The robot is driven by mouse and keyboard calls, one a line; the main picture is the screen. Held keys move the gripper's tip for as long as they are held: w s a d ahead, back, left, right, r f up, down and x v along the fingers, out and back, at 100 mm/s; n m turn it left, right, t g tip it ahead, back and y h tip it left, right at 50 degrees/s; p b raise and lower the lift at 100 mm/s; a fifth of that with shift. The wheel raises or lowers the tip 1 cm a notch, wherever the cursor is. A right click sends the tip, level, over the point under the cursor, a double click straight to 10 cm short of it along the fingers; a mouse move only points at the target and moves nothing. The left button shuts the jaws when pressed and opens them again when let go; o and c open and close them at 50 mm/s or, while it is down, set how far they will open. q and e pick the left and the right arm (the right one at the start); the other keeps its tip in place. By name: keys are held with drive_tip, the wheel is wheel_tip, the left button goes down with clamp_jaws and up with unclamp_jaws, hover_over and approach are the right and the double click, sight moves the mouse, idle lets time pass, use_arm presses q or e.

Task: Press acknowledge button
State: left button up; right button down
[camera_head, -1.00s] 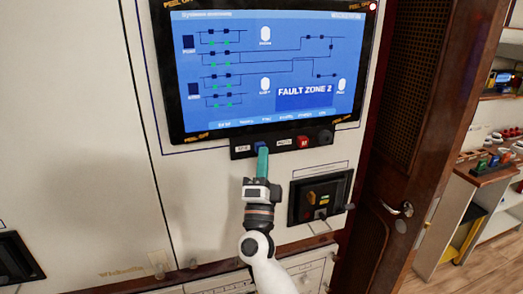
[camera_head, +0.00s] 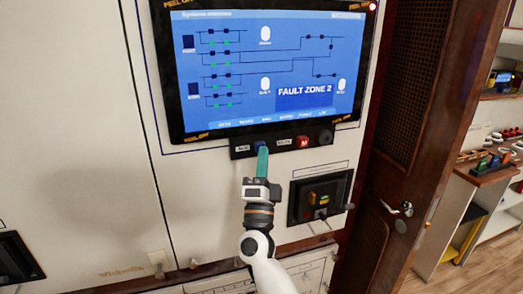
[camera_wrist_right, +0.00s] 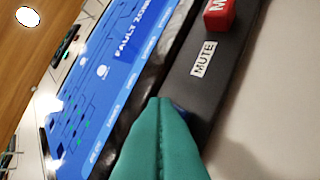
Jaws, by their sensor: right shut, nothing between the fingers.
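A blue button (camera_head: 261,145) sits on the dark button strip (camera_head: 238,152) under the screen, beside a small white label I cannot read surely. My right gripper (camera_head: 263,149) has teal fingers, shut with nothing between them, and its tips are at the blue button and cover part of it. In the right wrist view the closed fingertips (camera_wrist_right: 160,102) lie over the strip, and only a dark blue edge (camera_wrist_right: 181,109) shows beside them. I cannot tell whether the tips touch the button or whether it is pressed in. My left gripper is out of view.
The screen (camera_head: 240,75) above reads FAULT ZONE 2. A black switch panel (camera_head: 296,204) is lower right. A wooden door (camera_head: 385,190) stands further right.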

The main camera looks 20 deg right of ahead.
drive_tip(key=shift+w, duration=0.45)
drive_tip(key=shift+s, duration=0.5)
drive_tip(key=s+p, duration=0.2)
drive_tip(key=s, duration=0.4)
idle(0.4)
drive_tip(key=shift+w+d+f, duration=0.1)
idle(0.4)
